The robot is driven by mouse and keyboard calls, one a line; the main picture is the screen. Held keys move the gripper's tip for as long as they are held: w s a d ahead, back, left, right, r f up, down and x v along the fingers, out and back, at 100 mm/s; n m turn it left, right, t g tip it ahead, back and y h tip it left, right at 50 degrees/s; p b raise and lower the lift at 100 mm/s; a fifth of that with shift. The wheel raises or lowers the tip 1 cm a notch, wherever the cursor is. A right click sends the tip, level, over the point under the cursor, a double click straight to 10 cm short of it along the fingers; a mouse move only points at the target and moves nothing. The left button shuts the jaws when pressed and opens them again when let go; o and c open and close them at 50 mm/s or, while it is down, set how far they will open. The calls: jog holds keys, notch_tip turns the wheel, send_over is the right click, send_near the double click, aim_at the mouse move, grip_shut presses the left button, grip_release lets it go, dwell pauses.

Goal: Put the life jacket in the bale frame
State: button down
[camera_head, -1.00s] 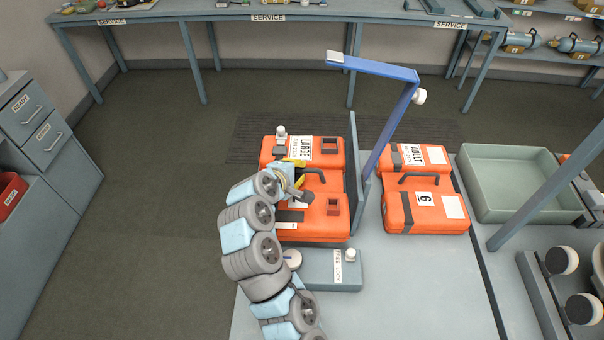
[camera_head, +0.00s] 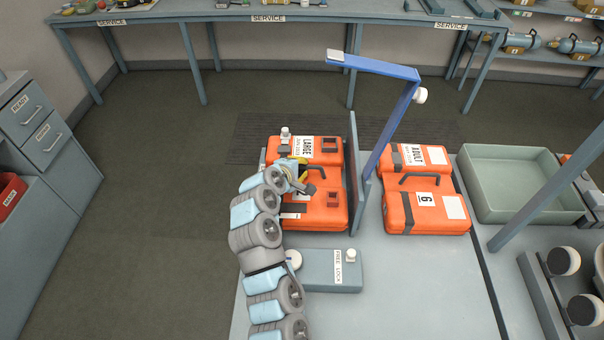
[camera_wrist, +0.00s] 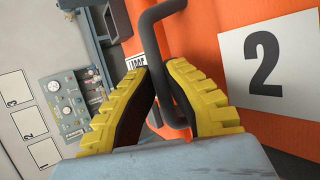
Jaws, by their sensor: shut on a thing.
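I see no thing that is plainly a life jacket and none marked as a bale frame. My gripper (camera_head: 301,174) is shut on the dark bent handle (camera_wrist: 157,50) of an orange case (camera_head: 322,216). The handle passes between the yellow fingers in the wrist view. This case (camera_wrist: 222,22) bears a white label with a 2. It is close in front of another orange case (camera_head: 323,158) labelled LARGE. My wrist hides part of both. Whether the held case touches the bench or the other case cannot be told.
A grey upright plate (camera_head: 353,190) and a blue bent post (camera_head: 394,125) stand right of the held case. Beyond are orange cases labelled ADULT (camera_head: 398,165) and 6 (camera_head: 400,220), then an empty green tray (camera_head: 508,151). A FREE LOCK box (camera_head: 318,272) lies nearer.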

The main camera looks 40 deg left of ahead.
jog(key=shift+a, duration=0.1)
jog(key=shift+w+f, duration=0.2)
jog(key=shift+f, duration=1.55)
jog(key=c, duration=1.2)
grip_release()
jog(key=shift+c, duration=0.2)
jog(key=shift+v, duration=5.95)
